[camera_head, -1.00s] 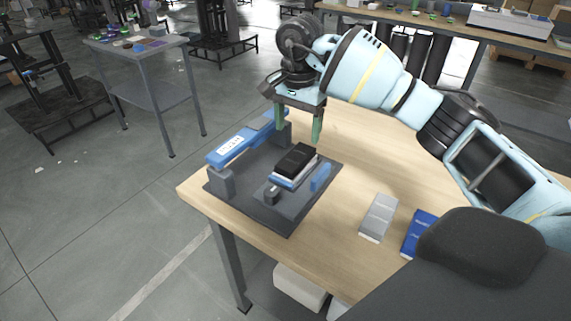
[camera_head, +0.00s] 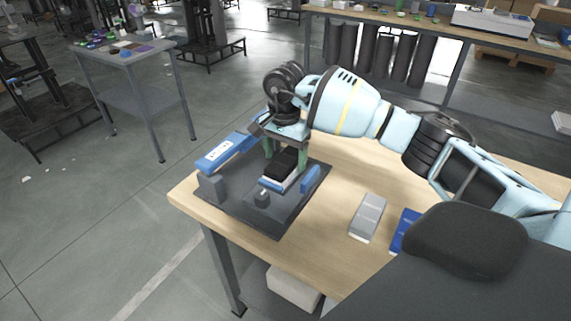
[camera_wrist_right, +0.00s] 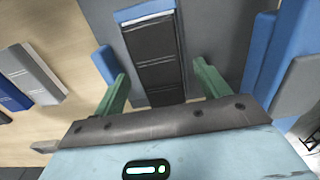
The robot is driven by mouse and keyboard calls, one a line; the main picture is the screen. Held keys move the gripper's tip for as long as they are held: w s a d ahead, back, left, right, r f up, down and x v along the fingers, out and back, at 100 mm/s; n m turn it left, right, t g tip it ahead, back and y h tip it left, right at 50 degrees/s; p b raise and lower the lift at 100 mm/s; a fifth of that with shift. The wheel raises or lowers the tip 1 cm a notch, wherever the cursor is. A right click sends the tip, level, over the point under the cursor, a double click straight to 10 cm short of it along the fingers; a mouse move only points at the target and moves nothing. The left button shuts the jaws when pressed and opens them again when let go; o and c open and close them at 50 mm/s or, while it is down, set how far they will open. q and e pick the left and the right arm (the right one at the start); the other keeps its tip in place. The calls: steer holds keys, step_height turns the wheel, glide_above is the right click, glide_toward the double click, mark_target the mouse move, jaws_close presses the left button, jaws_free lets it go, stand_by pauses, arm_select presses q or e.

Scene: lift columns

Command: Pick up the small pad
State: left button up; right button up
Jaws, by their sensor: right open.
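The small pad looks like the black block (camera_head: 281,164) lying on a blue and white piece (camera_head: 272,185) on a dark grey fixture plate (camera_head: 243,216). In the right wrist view the black pad (camera_wrist_right: 153,62) lies between the fingers, with a gap on each side. My right gripper (camera_head: 286,154) is open, its green fingers pointing down, one on either side of the pad. The right wrist view also shows both fingers (camera_wrist_right: 161,80) spread and empty. I cannot tell exactly how low the fingertips are. My left gripper is not in view.
A blue lever-like bar (camera_head: 226,152) stands on the fixture left of the gripper. A small blue block (camera_head: 310,179) stands close on the right. Grey (camera_head: 368,217) and blue (camera_head: 404,230) flat items lie further right on the wooden table, with bare wood between.

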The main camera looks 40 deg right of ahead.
mark_target(285, 159)
steer(key=c, duration=1.2)
steer(key=shift+c, duration=0.3)
steer(key=shift+w+r, duration=0.1)
steer(key=shift+r, duration=0.35)
step_height(285, 159, up, 2)
steer(key=shift+r, duration=0.25)
steer(key=s+a+r+b, duration=0.1)
steer(key=s+a, duration=0.8)
steer(key=s, duration=0.4)
steer(key=shift+a+r, duration=0.3)
